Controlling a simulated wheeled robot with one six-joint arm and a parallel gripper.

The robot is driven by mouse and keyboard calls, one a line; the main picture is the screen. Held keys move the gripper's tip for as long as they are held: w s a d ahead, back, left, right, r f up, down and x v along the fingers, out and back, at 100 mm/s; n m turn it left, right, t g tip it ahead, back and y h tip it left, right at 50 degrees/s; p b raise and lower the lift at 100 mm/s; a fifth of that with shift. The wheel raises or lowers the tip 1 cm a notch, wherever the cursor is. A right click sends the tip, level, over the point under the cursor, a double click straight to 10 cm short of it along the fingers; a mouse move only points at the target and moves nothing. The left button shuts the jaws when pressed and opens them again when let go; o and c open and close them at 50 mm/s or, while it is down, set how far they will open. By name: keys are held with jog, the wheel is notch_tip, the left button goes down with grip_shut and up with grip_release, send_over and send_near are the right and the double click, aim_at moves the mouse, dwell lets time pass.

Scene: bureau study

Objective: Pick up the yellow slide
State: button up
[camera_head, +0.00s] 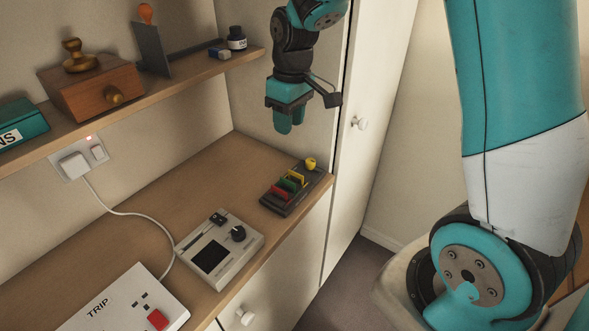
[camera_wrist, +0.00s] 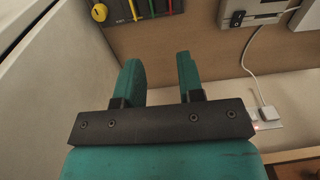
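The yellow slide (camera_head: 297,177) stands in a dark slotted holder (camera_head: 289,208) on the desk top, at the end nearest a round yellow knob (camera_head: 310,163). Green and red slides stand beside it in the same holder. In the wrist view the yellow slide (camera_wrist: 133,9) shows at the top edge, partly cut off by the frame. My gripper (camera_head: 289,118) hangs above and behind the holder, well clear of it, fingers pointing down. In the wrist view the two teal fingers of my gripper (camera_wrist: 160,80) are apart with nothing between them.
A grey device (camera_head: 218,249) with a dial and a white TRIP box (camera_head: 125,303) stand left of the holder. A white cord (camera_head: 130,213) runs to a wall socket. A shelf (camera_head: 190,82) with a wooden box (camera_head: 92,87) is above. A white cabinet door (camera_head: 362,100) is to the right.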

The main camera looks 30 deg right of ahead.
jog(key=p, duration=0.1)
send_over(296, 174)
notch_tip(296, 174, down, 3)
jog(key=shift+h, duration=0.4)
jog(key=f+p, duration=0.1)
jog(key=f, duration=0.2)
jog(key=f+p, duration=0.1)
jog(key=f, duration=0.3)
jog(key=d+f+p, duration=0.1)
jog(key=f, duration=0.2)
jog(key=shift+f, duration=0.4)
jog(key=shift+w+a+f+p, duration=0.15)
jog(key=shift+f+p, duration=0.4)
jog(key=shift+f, duration=0.4)
jog(key=shift+a+f+p, duration=0.15)
jog(key=shift+f+p, duration=0.45)
jog(key=shift+f, duration=0.35)
jog(key=shift+w+a+f+p, duration=0.15)
jog(key=shift+f+p, duration=0.4)
jog(key=shift+f, duration=0.4)
jog(key=shift+s, duration=0.1)
grip_shut()
